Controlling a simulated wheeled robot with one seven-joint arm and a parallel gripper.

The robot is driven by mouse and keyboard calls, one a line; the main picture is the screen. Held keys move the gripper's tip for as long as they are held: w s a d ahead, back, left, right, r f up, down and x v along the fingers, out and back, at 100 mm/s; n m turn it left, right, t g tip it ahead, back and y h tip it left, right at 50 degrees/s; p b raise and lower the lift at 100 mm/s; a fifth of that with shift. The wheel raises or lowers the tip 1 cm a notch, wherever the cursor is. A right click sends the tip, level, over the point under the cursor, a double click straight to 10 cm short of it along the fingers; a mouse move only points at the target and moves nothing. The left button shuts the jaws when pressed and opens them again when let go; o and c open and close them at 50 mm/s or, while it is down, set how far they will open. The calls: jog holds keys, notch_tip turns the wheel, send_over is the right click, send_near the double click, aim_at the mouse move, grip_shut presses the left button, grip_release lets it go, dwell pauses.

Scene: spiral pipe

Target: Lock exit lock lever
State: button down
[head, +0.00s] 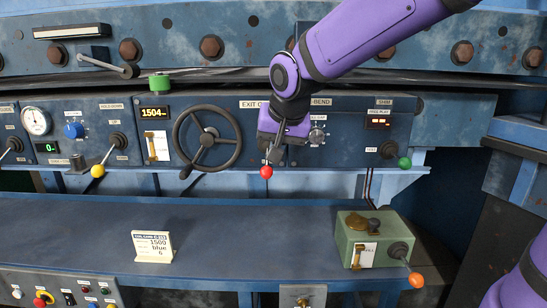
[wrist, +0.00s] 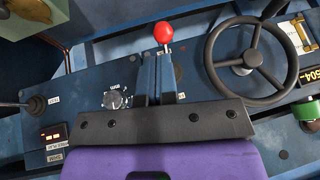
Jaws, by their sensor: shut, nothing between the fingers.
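A lever with a red knob (head: 266,172) hangs down from the blue panel, below a partly covered label reading "EXIT" (head: 250,104). I cannot read a lock label on it. The red knob also shows in the wrist view (wrist: 163,33), just beyond the fingertips. My gripper (head: 271,150) is in front of the panel, with its purple body hiding the lever's base. In the wrist view its fingers (wrist: 160,72) are together with nothing held, and the lever's short shaft shows past their tips. I cannot tell whether the fingers touch the lever.
A black handwheel (head: 205,138) is close on the left. A dial knob (head: 317,135) and a green-knobbed lever (head: 404,163) are to the right. A yellow-knobbed lever (head: 98,171) is farther left. A green box (head: 355,225) and a sign (head: 152,246) stand on the otherwise clear bench (head: 230,225).

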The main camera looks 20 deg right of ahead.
jog(key=shift+s+f+v, duration=0.1)
jog(key=shift+s+v, duration=0.1)
jog(key=shift+v, duration=1)
jog(key=shift+s+f+v, duration=0.15)
jog(key=shift+s+v, duration=0.05)
jog(key=shift+v, duration=1)
jog(key=shift+a, duration=0.15)
jog(key=s+d+f+n, duration=0.2)
jog(key=s+d, duration=0.2)
jog(key=s, duration=0.5)
jog(key=s+d+f+n, duration=0.1)
jog(key=s+d, duration=0.3)
jog(key=s, duration=0.6)
jog(key=shift+d+f+n+g, duration=0.25)
jog(key=shift+f+n+g, duration=0.15)
jog(key=shift+f, duration=0.1)
